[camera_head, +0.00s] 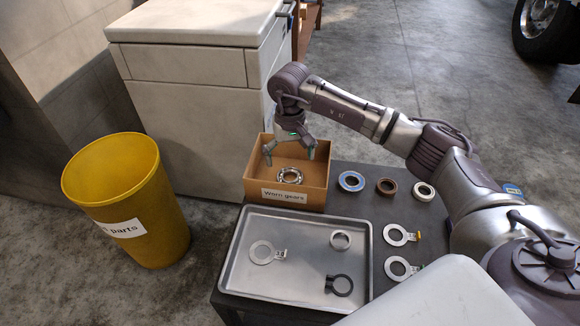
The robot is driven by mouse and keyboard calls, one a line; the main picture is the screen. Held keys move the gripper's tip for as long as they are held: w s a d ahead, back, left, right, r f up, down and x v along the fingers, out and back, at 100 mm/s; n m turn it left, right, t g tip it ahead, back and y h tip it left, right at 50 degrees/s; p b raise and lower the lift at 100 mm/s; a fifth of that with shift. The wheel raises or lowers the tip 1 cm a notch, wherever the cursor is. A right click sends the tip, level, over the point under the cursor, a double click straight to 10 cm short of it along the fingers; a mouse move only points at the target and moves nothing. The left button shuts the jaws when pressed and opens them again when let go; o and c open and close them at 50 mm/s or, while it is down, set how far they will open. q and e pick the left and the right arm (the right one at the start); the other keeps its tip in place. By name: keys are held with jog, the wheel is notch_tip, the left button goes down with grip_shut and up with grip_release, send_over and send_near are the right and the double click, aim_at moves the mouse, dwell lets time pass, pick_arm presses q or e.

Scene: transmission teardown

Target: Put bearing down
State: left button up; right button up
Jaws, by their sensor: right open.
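A silver bearing (290,175) lies on the floor of the cardboard box (287,197) labelled "Worn gears". My right gripper (289,157) is above the box, fingers pointing down and spread apart, and it is empty. The bearing sits just below the fingers, apart from them as far as I can see. My left gripper does not show.
A metal tray (300,293) holds a few rings and tagged parts in front of the box. A yellow bin (125,200) and a white cabinet (190,120) stand left and behind.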

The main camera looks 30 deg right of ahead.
notch_tip(320, 180, up, 6)
jog(key=shift+p, duration=0.35)
dwell(0.4)
